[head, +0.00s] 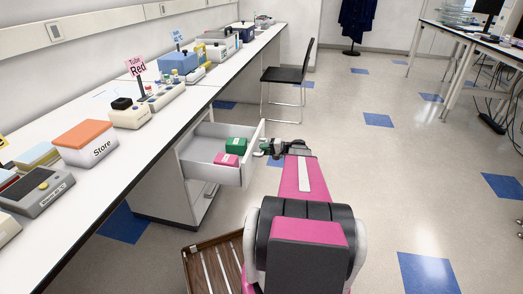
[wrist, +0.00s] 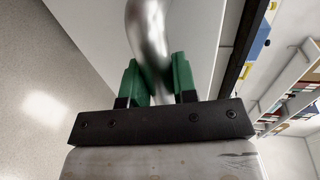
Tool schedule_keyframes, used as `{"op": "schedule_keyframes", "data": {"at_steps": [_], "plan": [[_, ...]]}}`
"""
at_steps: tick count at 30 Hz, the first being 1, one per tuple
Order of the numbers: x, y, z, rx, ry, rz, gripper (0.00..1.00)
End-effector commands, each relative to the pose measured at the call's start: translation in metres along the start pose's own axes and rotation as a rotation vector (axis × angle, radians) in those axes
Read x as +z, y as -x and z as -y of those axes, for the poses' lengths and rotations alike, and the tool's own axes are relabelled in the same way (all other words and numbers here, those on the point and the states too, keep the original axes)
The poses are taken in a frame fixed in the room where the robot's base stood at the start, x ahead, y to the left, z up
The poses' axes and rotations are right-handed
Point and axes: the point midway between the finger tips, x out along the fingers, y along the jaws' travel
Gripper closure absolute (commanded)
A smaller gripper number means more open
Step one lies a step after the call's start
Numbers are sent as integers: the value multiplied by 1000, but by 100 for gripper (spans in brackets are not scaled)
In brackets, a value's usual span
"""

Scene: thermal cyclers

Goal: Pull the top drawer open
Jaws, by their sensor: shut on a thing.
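The top drawer (head: 214,173) is white and stands pulled out from the cabinet under the bench. A green box (head: 236,146) and a pink box (head: 226,159) lie inside it. My gripper (head: 264,148) is at the drawer's front panel, on its outer side. In the wrist view the green fingers of my gripper (wrist: 158,82) are shut on the metal drawer handle (wrist: 148,35), a curved silver bar. The handle is hidden in the head view.
The long white bench (head: 150,150) runs along the left wall with lab devices and labelled boxes on it. A black chair (head: 290,75) stands beyond the drawer. A brown slatted crate (head: 213,268) is at the bottom.

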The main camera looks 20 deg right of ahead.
Motion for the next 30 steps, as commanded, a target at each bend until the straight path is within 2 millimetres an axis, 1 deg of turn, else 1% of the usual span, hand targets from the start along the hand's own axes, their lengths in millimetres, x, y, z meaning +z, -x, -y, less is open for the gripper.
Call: {"op": "schedule_keyframes", "data": {"at_steps": [7, 8, 9, 10, 20, 23, 26, 30], "plan": [[0, 0, -1, 2, 0, 2, 100], [0, 0, -1, 2, 0, 2, 67], [0, 0, -1, 2, 0, 2, 54], [0, 0, -1, 2, 0, 1, 48], [0, 2, 0, 1, 0, 0, 48], [0, 11, 0, 1, 0, -2, 48], [0, 25, 0, 0, 0, -2, 48], [0, 52, 0, 1, 1, -2, 48]]}}
